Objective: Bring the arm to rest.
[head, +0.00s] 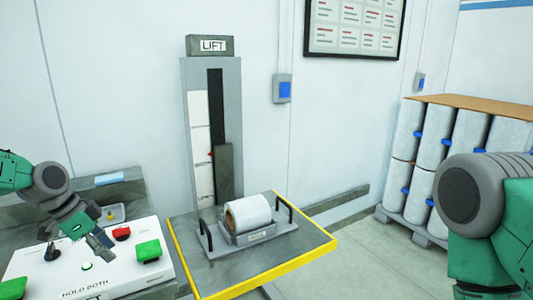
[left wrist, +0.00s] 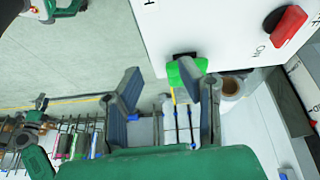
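A green button (left wrist: 186,70) shows beyond the fingertips; I cannot tell the exact gap. In the head view a large green button (head: 148,250) is at the panel's right. My right arm (head: 478,200) stands at the right edge; its gripper is outside the head view.
A yellow-edged lift platform (head: 270,268) beside the panel carries a white roll (head: 248,212) in a grey cradle with two handles. The lift column (head: 230,130) stands behind. Wrapped white drums (head: 468,130) are stacked at right. Floor between platform and stack is clear.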

